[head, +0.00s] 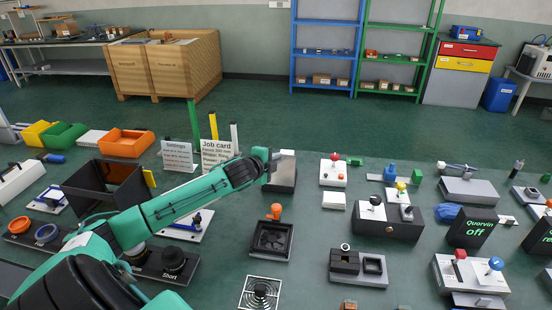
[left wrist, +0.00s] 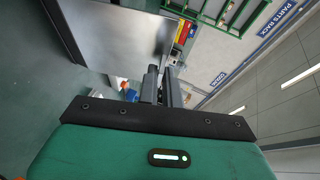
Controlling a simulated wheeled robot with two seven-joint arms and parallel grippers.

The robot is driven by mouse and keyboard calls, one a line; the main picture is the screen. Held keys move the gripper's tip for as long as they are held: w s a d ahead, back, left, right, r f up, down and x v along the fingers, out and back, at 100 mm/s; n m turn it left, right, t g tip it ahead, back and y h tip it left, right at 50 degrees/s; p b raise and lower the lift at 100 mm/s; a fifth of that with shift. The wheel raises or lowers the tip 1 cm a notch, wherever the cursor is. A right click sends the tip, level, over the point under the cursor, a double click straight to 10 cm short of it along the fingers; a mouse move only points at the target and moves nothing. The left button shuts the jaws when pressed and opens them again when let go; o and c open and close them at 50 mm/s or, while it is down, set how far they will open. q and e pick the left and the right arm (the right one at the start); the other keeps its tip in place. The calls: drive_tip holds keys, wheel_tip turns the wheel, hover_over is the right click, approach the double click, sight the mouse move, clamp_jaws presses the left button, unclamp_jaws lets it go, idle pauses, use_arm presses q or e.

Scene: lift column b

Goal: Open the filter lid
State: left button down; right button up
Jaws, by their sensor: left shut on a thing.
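A grey box with a pale, plate-like lid (head: 287,157) stands beyond the middle of the bench, and I take this to be the filter lid. Its dark lower body (head: 281,184) shows below the gripper. My left gripper (head: 271,165) reaches it from the left and is shut on the lid's left side. In the left wrist view a large grey panel (left wrist: 105,35) lies close ahead, and the gripper fingers (left wrist: 161,82) are close together at its edge. The exact contact is small and partly hidden. My right gripper is not in view.
A Job card sign (head: 216,152) stands just left of the gripper. A black tray with an orange knob (head: 271,238) is nearer. A white box with a red knob (head: 333,171) stands to the right. Green bench surface is free between them.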

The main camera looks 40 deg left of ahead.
use_arm(q)
drive_tip(key=shift+s+d+f, duration=0.15)
drive_tip(key=shift+s+f, duration=0.1)
drive_tip(key=shift+s, duration=0.05)
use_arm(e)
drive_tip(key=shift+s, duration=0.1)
use_arm(q)
drive_tip(key=c, duration=1.6)
unclamp_jaws()
drive_tip(key=shift+s+r, duration=0.1)
